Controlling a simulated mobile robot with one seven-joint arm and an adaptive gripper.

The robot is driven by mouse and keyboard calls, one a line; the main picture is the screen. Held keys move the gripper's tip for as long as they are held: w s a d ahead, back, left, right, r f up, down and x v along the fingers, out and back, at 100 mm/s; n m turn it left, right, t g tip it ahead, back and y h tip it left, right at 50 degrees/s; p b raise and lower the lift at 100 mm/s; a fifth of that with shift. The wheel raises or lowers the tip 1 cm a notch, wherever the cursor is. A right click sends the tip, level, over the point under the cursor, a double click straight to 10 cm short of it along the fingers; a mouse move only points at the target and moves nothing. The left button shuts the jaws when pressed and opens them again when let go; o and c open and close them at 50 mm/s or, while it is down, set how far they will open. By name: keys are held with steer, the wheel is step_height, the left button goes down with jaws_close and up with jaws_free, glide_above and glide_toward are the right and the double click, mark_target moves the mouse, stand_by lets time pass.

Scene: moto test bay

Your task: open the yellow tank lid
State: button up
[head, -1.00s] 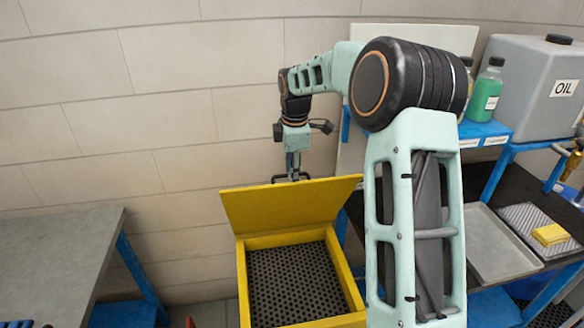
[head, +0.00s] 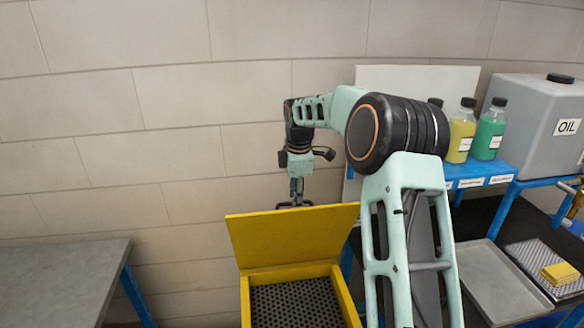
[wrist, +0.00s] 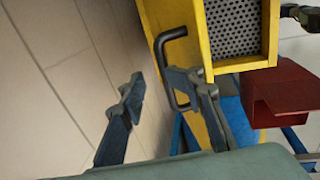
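The yellow tank (head: 350,308) stands low in the middle of the head view, with a perforated dark floor inside. Its yellow lid (head: 292,237) is raised, standing steeply up from the back edge. My gripper (head: 296,203) is behind the lid's upper edge, its fingertips partly hidden. In the wrist view, my gripper (wrist: 160,86) has its two fingers spread apart. The black lid handle (wrist: 163,50) is beside the right finger, which overlaps its lower end. I cannot tell whether they touch. The lid (wrist: 183,15) and tank also show there.
A grey table (head: 60,280) is at left. At right are a blue shelf (head: 500,173) with yellow (head: 460,135) and green bottles (head: 489,133), a grey oil container (head: 535,125), and a metal tray (head: 490,280). A red object (wrist: 285,90) is near the tank. The wall is behind my gripper.

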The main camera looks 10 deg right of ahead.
steer(key=w+r, duration=0.5)
steer(key=w, duration=0.1)
steer(key=shift+w+r, duration=0.15)
steer(key=shift+w, duration=0.2)
stand_by(0.5)
stand_by(0.3)
step_height(320, 180, up, 7)
steer(key=s, duration=0.1)
steer(key=shift+s+r, duration=0.2)
steer(key=shift+s, duration=0.05)
steer(key=shift+c, duration=0.4)
